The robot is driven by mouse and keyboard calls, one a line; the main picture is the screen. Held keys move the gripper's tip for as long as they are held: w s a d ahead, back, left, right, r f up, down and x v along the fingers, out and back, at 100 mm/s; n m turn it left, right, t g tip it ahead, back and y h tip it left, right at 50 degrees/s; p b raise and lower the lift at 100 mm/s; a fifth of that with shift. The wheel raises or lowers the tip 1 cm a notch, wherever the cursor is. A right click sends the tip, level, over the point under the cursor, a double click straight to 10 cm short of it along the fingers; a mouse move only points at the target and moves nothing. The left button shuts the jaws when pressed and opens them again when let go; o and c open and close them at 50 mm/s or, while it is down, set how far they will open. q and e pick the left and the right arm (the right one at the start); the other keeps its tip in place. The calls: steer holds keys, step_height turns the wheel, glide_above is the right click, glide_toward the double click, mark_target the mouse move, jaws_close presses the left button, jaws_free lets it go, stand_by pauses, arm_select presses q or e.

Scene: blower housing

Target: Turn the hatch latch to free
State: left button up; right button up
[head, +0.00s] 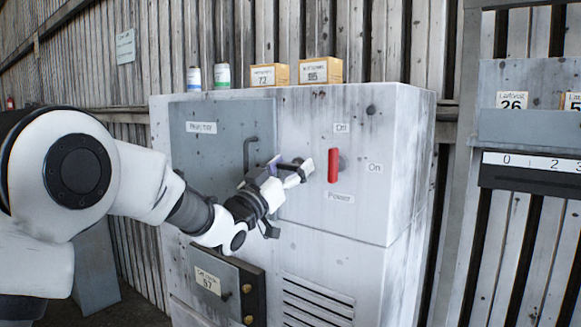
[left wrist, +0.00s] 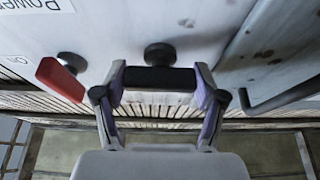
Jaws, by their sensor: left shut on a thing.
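My left gripper (head: 290,168) is at the front of the white cabinet, between the grey hatch door (head: 207,150) and the red power lever (head: 333,166). In the left wrist view my left gripper (left wrist: 160,80) is shut on the black bar of the hatch latch (left wrist: 160,78), one finger at each end. The latch's round dark hub (left wrist: 160,54) shows against the cabinet face. In the head view the gripper mostly hides the latch. The hatch door looks closed and has a bent grey handle (head: 248,152). My right gripper is not in view.
The red lever also shows in the left wrist view (left wrist: 62,77), close beside the gripper. A lower panel (head: 215,280) with brass knobs sits below my forearm. Boxes (head: 321,70) and cans (head: 222,76) stand on the cabinet top. A shelf (head: 530,130) stands at right.

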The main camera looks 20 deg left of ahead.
arm_select(q)
steer(key=shift+f, duration=0.1)
steer(key=m+h+b, duration=0.1)
steer(key=m+b, duration=0.1)
steer(key=shift+f+m+g, duration=0.15)
steer(key=shift+m+g, duration=0.25)
steer(key=shift+m+h+b, duration=0.7)
steer(key=shift+m+b, duration=0.1)
steer(key=shift+m, duration=0.3)
steer(key=m+g+b, duration=0.1)
steer(key=m, duration=0.1)
steer(key=shift+m+h, duration=0.3)
steer(key=shift+h, duration=0.1)
steer(key=m+g+h, duration=0.1)
steer(key=m, duration=0.2)
steer(key=shift+m+g+b, duration=0.3)
steer(key=shift+g, duration=0.1)
steer(key=m+g, duration=0.1)
steer(key=m, duration=0.1)
steer(key=m+g, duration=0.1)
steer(key=m, duration=0.2)
steer(key=shift+r+m+h, duration=0.2)
steer(key=shift+m+h, duration=0.1)
steer(key=shift+h, duration=0.1)
steer(key=m+g+p, duration=0.1)
steer(key=m, duration=0.1)
steer(key=m+g+p, duration=0.1)
steer(key=m, duration=0.2)
steer(key=shift+m+y, duration=0.3)
steer(key=shift+y, duration=0.1)
